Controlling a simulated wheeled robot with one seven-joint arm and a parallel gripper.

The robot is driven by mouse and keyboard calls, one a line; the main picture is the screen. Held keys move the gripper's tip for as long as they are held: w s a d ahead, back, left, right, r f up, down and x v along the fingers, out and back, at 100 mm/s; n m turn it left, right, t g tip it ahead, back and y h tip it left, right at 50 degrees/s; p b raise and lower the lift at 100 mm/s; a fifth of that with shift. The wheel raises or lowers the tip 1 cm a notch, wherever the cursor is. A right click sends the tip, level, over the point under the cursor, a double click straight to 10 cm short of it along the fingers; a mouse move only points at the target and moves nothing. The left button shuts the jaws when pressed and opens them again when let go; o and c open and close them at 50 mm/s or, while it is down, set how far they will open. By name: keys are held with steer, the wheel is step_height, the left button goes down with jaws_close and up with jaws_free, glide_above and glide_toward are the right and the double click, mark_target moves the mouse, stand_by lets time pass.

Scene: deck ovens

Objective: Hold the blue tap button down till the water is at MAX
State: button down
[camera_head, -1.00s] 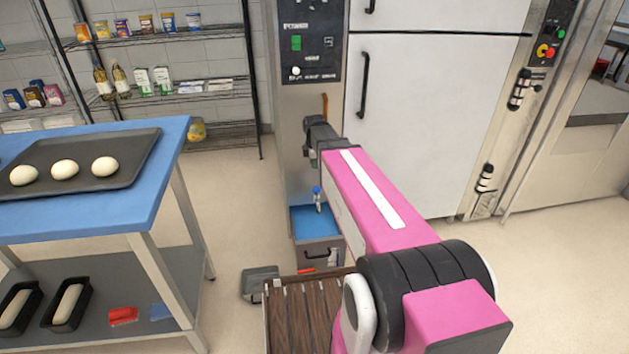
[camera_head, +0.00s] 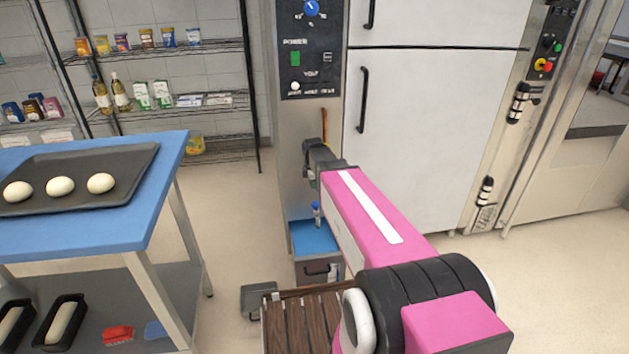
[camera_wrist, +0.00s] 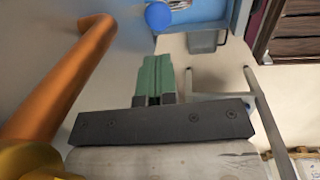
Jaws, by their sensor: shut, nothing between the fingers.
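The blue tap button (camera_wrist: 158,16) is a round blue knob at the top of the wrist view, beyond my fingertips. In the head view a small blue-topped tap (camera_head: 316,207) stands above a blue surface (camera_head: 314,238) at the foot of the steel oven column. My gripper (camera_wrist: 152,79) has green fingertips held together, with nothing between them; they appear apart from the button. In the head view my dark gripper (camera_head: 318,158) is above the tap, close to the column. The water level and any MAX mark cannot be made out.
An orange pipe (camera_wrist: 62,85) runs close along the left of my gripper. A grey box with a handle (camera_head: 318,270) is below the tap, and a brown slatted crate (camera_head: 300,320) is in front. A blue-topped table (camera_head: 110,225) with dough stands left.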

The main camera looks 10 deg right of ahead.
mark_target(316, 204)
steer(key=f, duration=0.6)
steer(key=w+f, duration=0.1)
steer(key=f, duration=0.2)
steer(key=shift+d, duration=0.25)
steer(key=shift+f, duration=0.15)
steer(key=shift+f, duration=1.3)
steer(key=shift+w+d, duration=0.1)
steer(key=shift+w, duration=0.1)
stand_by(1.2)
step_height(316, 204, up, 11)
steer(key=s, duration=0.1)
steer(key=shift+s+a+r, duration=0.15)
steer(key=shift+s+a, duration=0.15)
steer(key=shift+a, duration=0.1)
steer(key=shift+s, duration=0.1)
stand_by(0.4)
